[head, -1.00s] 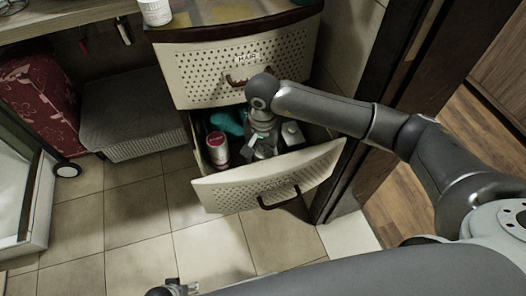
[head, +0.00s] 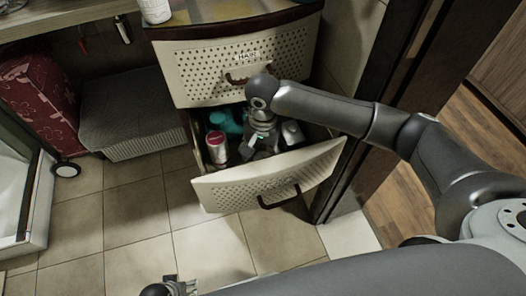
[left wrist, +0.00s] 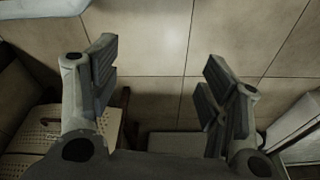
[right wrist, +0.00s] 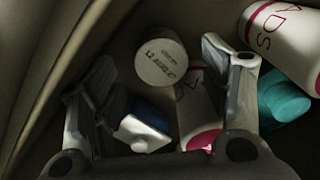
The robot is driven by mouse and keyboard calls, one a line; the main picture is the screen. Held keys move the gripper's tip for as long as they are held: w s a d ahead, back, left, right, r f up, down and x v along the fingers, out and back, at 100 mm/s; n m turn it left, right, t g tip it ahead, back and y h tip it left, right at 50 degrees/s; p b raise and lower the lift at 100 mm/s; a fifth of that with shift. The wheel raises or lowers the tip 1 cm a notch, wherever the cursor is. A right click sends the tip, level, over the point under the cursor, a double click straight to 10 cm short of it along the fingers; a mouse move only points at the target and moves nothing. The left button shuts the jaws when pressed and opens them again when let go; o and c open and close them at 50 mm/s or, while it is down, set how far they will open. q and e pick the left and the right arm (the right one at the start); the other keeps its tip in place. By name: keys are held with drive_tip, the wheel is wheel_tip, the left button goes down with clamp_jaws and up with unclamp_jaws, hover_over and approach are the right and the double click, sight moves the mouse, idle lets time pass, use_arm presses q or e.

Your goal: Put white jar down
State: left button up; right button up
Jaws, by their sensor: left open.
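The white jar (right wrist: 160,58), a round container with dark lettering on its top, is in the open drawer in the right wrist view. My right gripper (right wrist: 158,95) is open there, with its fingers apart on either side and clear space between them and the jar. In the head view my right gripper (head: 262,148) reaches down into the drawer (head: 255,187). A white item (head: 291,133) shows right of it; I cannot tell whether this is the jar. My left gripper (left wrist: 158,90) is open and empty above the floor; part of it shows in the head view (head: 180,288).
The drawer also holds a pink-and-white can (head: 217,150), a teal bottle (head: 222,122) and a blue-and-white bottle (right wrist: 143,133). The closed upper drawer (head: 240,65) is just above my right gripper. A grey box (head: 130,115) stands left. Floor in front is clear.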

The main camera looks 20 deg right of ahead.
use_arm(q)
drive_tip(key=shift+w, duration=0.2)
use_arm(e)
drive_tip(key=shift+r, duration=0.1)
drive_tip(key=shift+r, duration=0.1)
drive_tip(key=shift+r+p, duration=0.5)
drive_tip(key=shift+p, duration=0.3)
use_arm(q)
drive_tip(key=s+f, duration=0.4)
drive_tip(key=f, duration=0.1)
drive_tip(key=shift+a+f, duration=0.15)
drive_tip(key=shift+a, duration=0.15)
use_arm(e)
wheel_tip(320, 180, up, 12)
use_arm(q)
drive_tip(key=shift+s, duration=0.1)
use_arm(e)
drive_tip(key=shift+f, duration=0.1)
